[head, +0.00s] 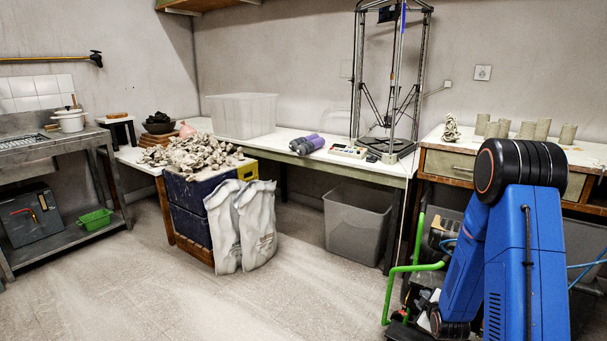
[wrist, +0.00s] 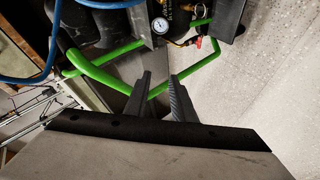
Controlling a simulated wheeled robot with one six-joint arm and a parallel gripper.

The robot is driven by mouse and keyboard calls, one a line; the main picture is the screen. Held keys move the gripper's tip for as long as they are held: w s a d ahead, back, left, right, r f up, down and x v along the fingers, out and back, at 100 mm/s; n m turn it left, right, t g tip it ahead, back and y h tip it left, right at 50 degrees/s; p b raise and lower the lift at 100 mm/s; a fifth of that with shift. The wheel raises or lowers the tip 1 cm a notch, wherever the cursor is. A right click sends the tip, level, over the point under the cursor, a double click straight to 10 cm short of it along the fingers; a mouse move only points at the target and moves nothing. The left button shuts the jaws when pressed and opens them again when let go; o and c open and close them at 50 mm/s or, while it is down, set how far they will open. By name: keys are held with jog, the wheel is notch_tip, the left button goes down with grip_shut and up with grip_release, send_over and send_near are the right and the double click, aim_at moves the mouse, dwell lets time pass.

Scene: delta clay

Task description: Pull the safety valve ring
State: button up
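My gripper (wrist: 160,77) is open in the wrist view, its two dark fingers apart with nothing held between them. Beyond the fingertips is a compressor with a green tubular handle (wrist: 110,78). A round pressure gauge (wrist: 160,25) and brass fittings with a red part (wrist: 197,42) sit on it at the top of the view, above the fingertips. A small ring-like shape shows near the fittings, too small to identify surely as the safety valve ring. In the head view, the green handle (head: 388,290) shows at lower right; my blue arm hides much of the compressor and my gripper.
The green handle crosses the space by my fingers. Blue hoses (wrist: 40,76) run at left in the wrist view. A workbench (head: 462,164) with clay cylinders stands behind the compressor. A grey bin (head: 355,228) stands left of it; the floor (head: 310,300) in front is open.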

jog(key=s+a+r+m+g, duration=0.2)
jog(key=s+a+r+m, duration=0.15)
jog(key=s+r, duration=0.45)
jog(key=s+a+r+m+g, duration=0.15)
jog(key=s+a+r, duration=0.3)
jog(key=r, duration=0.85)
jog(key=s+a+r+m+g, duration=0.1)
jog(key=s+a+r+m, duration=0.1)
jog(key=s, duration=0.8)
jog(key=s+a+r+m+g+y, duration=0.1)
jog(key=s+r, duration=0.3)
jog(key=s, duration=0.6)
jog(key=s+a+r+m+g, duration=0.1)
jog(key=s+a+r+m, duration=0.1)
jog(key=s, duration=0.8)
jog(key=shift+s+a+r+m+g, duration=0.15)
jog(key=shift+a+r+m+g, duration=0.25)
jog(key=shift+r, duration=0.5)
